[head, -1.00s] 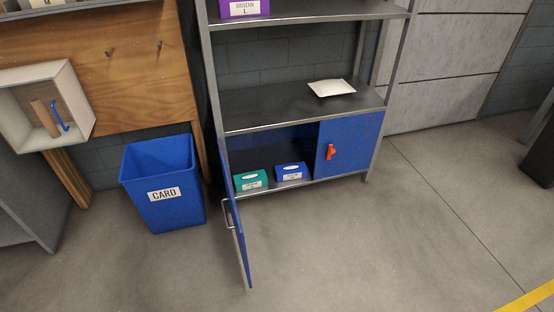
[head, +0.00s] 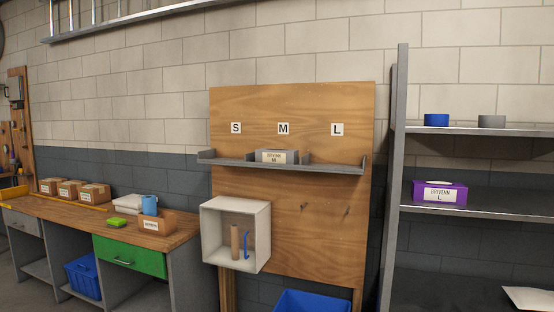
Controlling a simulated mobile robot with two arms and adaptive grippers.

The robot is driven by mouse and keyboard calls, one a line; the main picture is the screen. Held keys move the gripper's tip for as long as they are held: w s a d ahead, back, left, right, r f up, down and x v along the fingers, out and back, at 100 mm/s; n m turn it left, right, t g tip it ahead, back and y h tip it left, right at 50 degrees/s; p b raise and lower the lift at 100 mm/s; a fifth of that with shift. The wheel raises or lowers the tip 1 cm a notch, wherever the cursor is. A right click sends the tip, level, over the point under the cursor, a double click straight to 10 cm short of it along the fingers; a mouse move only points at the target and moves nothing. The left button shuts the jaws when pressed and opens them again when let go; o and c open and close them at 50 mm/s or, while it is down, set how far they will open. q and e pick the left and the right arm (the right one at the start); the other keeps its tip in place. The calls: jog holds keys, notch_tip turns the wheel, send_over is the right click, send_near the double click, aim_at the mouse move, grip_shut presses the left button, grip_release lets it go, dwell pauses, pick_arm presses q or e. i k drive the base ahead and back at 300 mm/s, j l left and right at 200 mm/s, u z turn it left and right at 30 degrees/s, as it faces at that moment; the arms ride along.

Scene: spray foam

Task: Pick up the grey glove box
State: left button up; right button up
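The grey glove box (head: 277,157) sits on the narrow grey wall shelf (head: 330,168) of the wooden board, in the middle bay below the "M" label. Its white front label ends in "M". It is upright between low dividers. Neither of my grippers shows in the head view.
An open white box (head: 238,234) juts out below the shelf, with a blue bin (head: 312,301) under the board. At right stands a metal rack (head: 480,212) with a purple glove box (head: 440,191). At left is a workbench (head: 190,228) with cartons and a green drawer (head: 130,256).

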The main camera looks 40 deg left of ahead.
aim_at(282, 156)
jog(key=i+j, duration=0.2)
jog(key=j, duration=0.2)
jog(key=i+j+u, duration=0.15)
jog(key=j, duration=0.3)
jog(key=i+j, duration=0.3)
jog(key=j+u, duration=0.05)
jog(key=j, duration=0.05)
